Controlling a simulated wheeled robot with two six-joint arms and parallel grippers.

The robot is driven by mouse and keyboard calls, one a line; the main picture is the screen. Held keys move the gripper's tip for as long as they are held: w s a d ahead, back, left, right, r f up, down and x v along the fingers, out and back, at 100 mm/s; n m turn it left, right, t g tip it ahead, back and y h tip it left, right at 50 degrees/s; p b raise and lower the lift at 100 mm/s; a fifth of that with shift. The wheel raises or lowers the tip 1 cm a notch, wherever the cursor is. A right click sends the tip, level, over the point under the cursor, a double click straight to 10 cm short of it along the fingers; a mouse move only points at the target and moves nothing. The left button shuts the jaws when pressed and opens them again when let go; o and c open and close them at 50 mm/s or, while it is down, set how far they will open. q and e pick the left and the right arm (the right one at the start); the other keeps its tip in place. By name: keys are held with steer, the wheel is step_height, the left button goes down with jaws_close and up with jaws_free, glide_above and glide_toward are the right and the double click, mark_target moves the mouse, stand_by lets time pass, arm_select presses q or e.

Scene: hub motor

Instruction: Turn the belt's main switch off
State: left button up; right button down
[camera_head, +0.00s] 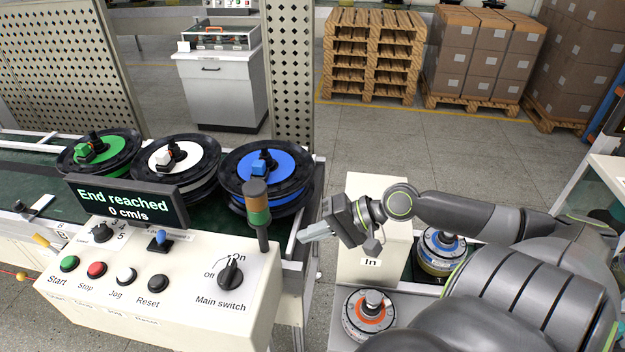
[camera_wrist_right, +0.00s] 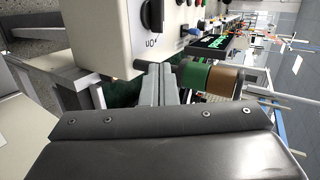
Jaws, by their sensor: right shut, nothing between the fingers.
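The main switch (camera_head: 230,271) is a black rotary knob at the right end of the cream control panel (camera_head: 185,318). Its handle points up toward the "On" label, with "Off" to its left. A black knob on the cream panel, the main switch (camera_wrist_right: 152,14), also shows at the top of the right wrist view, cut by the edge. My right gripper (camera_head: 304,236) is shut and empty, to the right of the panel and apart from the knob. Its closed fingers (camera_wrist_right: 157,86) show in the right wrist view. My left gripper is not in view.
A signal lamp post (camera_head: 257,212) stands between my right gripper and the knob. The display (camera_head: 127,204) reads "End reached, 0 cm/s". Three hub motors, green (camera_head: 97,150), white (camera_head: 176,158) and blue (camera_head: 262,168), sit on the belt behind. An "In" box (camera_head: 368,210) stands right.

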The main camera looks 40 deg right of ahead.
steer(key=shift+d, duration=0.1)
stand_by(0.3)
steer(key=s+a+f+m+t+b, duration=0.1)
steer(key=s+a+f+t+b, duration=0.1)
steer(key=f+b, duration=0.5)
steer(key=shift+a+m+t+b, duration=0.3)
steer(key=shift+a+t+b, duration=0.25)
steer(key=shift+b, duration=0.3)
steer(key=p, duration=0.3)
glide_toward(235, 268)
steer(key=x, duration=0.6)
steer(key=shift+w+f, duration=0.1)
steer(key=shift+w, duration=0.15)
